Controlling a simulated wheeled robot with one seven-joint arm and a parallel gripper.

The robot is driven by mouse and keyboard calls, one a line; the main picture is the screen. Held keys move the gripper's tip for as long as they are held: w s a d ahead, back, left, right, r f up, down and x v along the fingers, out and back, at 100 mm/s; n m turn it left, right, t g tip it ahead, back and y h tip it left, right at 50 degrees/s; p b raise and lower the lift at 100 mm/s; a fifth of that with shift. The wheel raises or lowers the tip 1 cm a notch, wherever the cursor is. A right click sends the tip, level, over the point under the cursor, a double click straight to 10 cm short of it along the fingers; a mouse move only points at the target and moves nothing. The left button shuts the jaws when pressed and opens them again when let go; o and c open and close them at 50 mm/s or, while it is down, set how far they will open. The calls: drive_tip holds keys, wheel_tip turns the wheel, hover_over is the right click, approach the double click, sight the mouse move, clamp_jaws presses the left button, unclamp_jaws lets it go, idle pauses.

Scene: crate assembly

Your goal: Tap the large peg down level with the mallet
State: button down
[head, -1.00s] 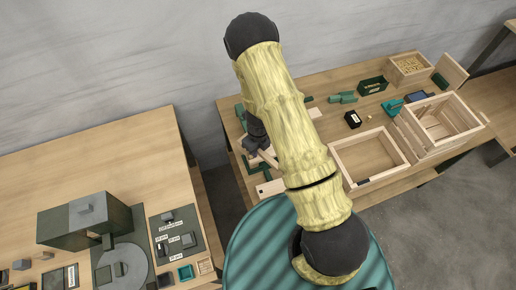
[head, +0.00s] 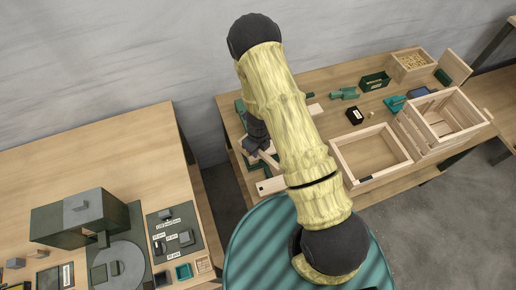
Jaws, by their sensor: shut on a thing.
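My gripper (head: 257,143) is at the left part of the far workbench, low over its top and partly behind my own arm. Its jaws are shut on a slim thing that I take to be the mallet, mostly hidden by the arm. Light wooden pieces (head: 263,162) lie right below and beside the gripper. I cannot make out the large peg, nor whether the mallet touches anything.
An open shallow wooden crate (head: 342,147) and a taller slatted crate (head: 402,128) stand on the bench's right. Another table (head: 120,140) is at left.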

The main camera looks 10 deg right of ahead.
wheel_tip(320, 180, up, 2)
drive_tip(key=p, duration=0.3)
drive_tip(key=shift+p, duration=0.3)
drive_tip(key=shift+f, duration=0.1)
drive_tip(key=shift+f+b, duration=0.35)
drive_tip(key=shift+b, duration=0.05)
drive_tip(key=shift+f, duration=0.1)
idle(0.3)
wheel_tip(320, 180, down, 6)
drive_tip(key=b, duration=0.5)
drive_tip(key=shift+r, duration=0.2)
wheel_tip(320, 180, up, 5)
drive_tip(key=p, duration=0.5)
drive_tip(key=shift+r, duration=0.1)
